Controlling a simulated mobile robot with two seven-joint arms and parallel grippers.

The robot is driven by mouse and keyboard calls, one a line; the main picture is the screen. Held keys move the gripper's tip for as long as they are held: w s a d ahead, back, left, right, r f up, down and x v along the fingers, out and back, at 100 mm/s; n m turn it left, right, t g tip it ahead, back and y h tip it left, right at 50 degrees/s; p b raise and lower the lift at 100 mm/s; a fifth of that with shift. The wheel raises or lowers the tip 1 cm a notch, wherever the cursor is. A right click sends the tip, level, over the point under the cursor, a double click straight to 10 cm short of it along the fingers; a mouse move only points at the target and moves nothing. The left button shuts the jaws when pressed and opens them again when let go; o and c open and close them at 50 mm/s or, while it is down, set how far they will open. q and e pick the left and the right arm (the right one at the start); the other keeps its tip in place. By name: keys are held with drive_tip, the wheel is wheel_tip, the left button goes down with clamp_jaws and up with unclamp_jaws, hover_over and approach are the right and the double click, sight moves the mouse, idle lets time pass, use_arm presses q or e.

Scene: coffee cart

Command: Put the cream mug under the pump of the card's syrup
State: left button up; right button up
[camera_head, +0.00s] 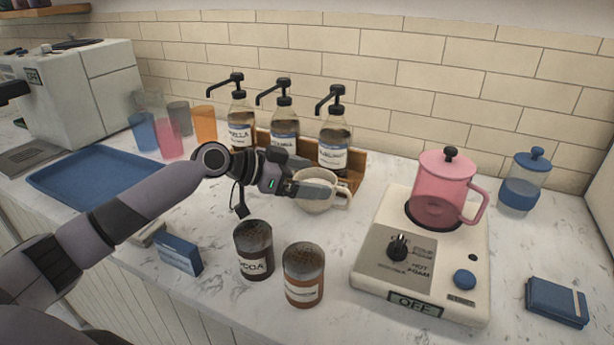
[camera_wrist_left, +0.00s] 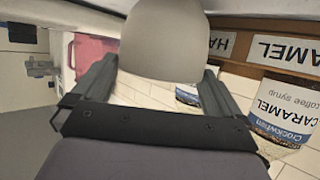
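The speckled cream mug (camera_head: 322,203) is upright in front of the right-hand syrup bottle, its handle to the right. I cannot tell whether it touches the counter. My left gripper (camera_head: 290,188) reaches it from the left; in the left wrist view, the fingers (camera_wrist_left: 162,75) lie against both sides of the mug (camera_wrist_left: 165,35). Three pump bottles stand in a wooden rack: a left one (camera_head: 240,132), a middle one (camera_head: 285,130) and a right one (camera_head: 334,145). The wrist view shows a caramel label (camera_wrist_left: 285,110). My right gripper is out of view.
Cocoa jar (camera_head: 253,250) and a second jar (camera_head: 303,275) stand in front of the mug. A white hotplate (camera_head: 370,275) with a pink pitcher (camera_head: 440,190) is right. Coloured cups (camera_head: 168,135) and a blue tray (camera_head: 65,185) are left.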

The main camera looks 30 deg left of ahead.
use_arm(q)
drive_tip(key=b+v, duration=0.3)
drive_tip(key=v, duration=0.9)
drive_tip(key=shift+r, duration=0.1)
drive_tip(key=shift+s, duration=0.1)
idle(0.5)
